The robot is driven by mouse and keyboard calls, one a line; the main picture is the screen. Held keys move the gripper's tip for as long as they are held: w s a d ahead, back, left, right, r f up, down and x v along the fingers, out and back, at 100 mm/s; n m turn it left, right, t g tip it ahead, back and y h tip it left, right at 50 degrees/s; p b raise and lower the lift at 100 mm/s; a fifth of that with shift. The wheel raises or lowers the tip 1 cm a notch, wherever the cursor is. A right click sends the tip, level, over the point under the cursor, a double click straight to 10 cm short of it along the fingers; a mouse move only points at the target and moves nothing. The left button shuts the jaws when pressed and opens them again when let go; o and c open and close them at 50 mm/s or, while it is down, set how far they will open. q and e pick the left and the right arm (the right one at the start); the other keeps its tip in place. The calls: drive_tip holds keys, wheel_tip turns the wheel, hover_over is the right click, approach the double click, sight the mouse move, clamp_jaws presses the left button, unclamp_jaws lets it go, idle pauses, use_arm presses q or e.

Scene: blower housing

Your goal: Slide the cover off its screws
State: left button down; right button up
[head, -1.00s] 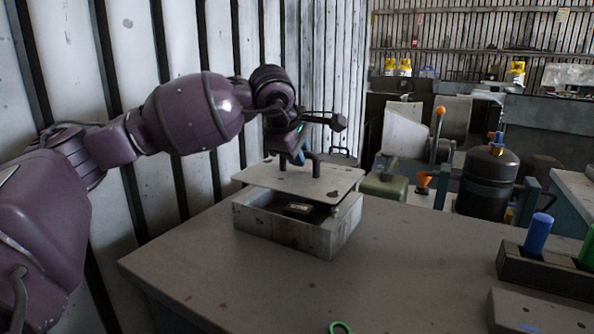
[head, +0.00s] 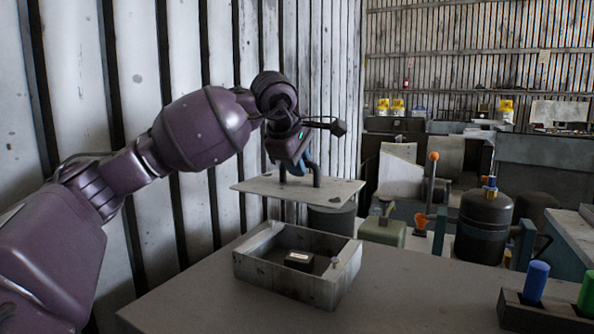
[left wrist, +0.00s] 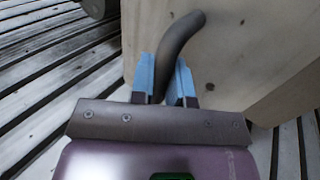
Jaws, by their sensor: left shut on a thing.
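The cover (head: 262,187) is a flat pale plate with a dark bent handle (left wrist: 178,42) on top. My left gripper (head: 295,165) is shut on the handle, with its blue fingers on both sides of it in the left wrist view (left wrist: 163,82). The cover hangs roughly level and well clear above the housing (head: 285,276). The housing is an open, worn grey box on the table. A small dark block with a pale label (head: 299,259) sits inside it. A small screw-like stub (head: 335,261) shows at its right rim; other screws are hard to make out. My right gripper is not in view.
The table (head: 215,308) is clear around the housing. A holder (head: 545,315) with a blue and a green cylinder stands at the right. A ribbed metal wall (head: 135,90) rises close behind my left arm. A dark tank (head: 484,222) stands behind the table.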

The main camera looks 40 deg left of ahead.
use_arm(q)
drive_tip(key=shift+r+p, duration=0.75)
drive_tip(key=shift+r, duration=1.4)
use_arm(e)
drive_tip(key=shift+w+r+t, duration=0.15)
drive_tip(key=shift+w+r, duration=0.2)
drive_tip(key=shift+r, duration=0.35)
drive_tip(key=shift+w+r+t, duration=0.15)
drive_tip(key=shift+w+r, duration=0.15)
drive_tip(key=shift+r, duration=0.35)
